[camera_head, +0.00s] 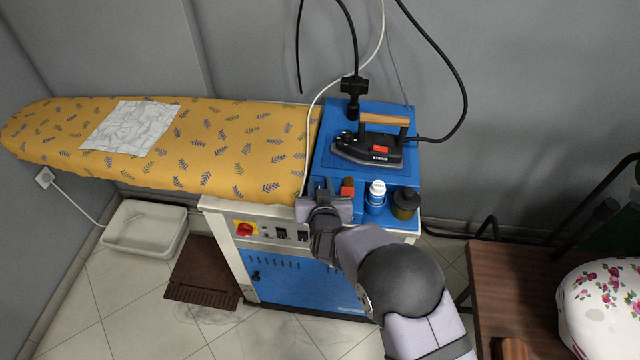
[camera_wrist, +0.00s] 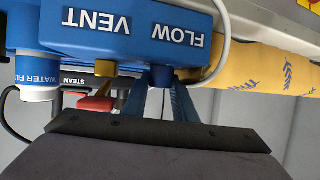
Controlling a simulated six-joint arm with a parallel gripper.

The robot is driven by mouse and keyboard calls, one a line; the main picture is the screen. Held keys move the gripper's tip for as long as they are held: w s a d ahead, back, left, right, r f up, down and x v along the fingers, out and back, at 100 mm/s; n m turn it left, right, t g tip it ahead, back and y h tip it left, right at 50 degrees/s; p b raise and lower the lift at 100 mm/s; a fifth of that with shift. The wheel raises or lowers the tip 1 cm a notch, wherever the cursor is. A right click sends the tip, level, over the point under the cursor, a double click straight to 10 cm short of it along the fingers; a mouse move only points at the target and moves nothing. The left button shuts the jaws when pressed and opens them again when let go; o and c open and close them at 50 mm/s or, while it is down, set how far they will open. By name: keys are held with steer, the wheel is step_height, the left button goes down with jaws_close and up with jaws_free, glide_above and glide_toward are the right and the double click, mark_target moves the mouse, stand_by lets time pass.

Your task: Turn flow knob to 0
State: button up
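In the wrist view, which shows the labels upside down, the dark blue flow knob (camera_wrist: 160,77) sits by the FLOW label (camera_wrist: 172,34) on a blue housing. My gripper (camera_wrist: 159,92) has one finger to each side of this knob, with a gap between the fingers. I cannot tell whether they press on the knob. The knob's pointer and scale are not visible. In the head view my gripper (camera_head: 322,190) is at the front left of the blue station top, and it hides the flow knob.
A brass part with a red handle (camera_wrist: 95,103) sits close beside the flow knob, by the VENT label; the red handle (camera_head: 347,187) also shows in the head view. A white-capped bottle (camera_head: 376,195), dark bottle (camera_head: 405,204) and iron (camera_head: 372,148) stand nearby. A white cable (camera_head: 308,140) runs close by.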

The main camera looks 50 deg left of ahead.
steer(key=shift+f+n+g+y+b, duration=0.1)
steer(key=shift+n+g+y+b, duration=0.2)
steer(key=shift+b, duration=0.7)
steer(key=shift+c, duration=0.4)
steer(key=shift+n+g+y+b, duration=0.3)
steer(key=shift+n+g+b, duration=0.1)
steer(key=shift+b, duration=0.15)
steer(key=o, duration=0.8)
steer(key=shift+c, duration=0.2)
steer(key=shift+s+a+r+m+t+p, duration=0.1)
steer(key=shift+r+m+t+p, duration=0.3)
steer(key=shift+p, duration=0.8)
steer(key=shift+f+h+p, duration=0.1)
steer(key=shift+h+p, duration=0.25)
steer(key=shift+h, duration=0.05)
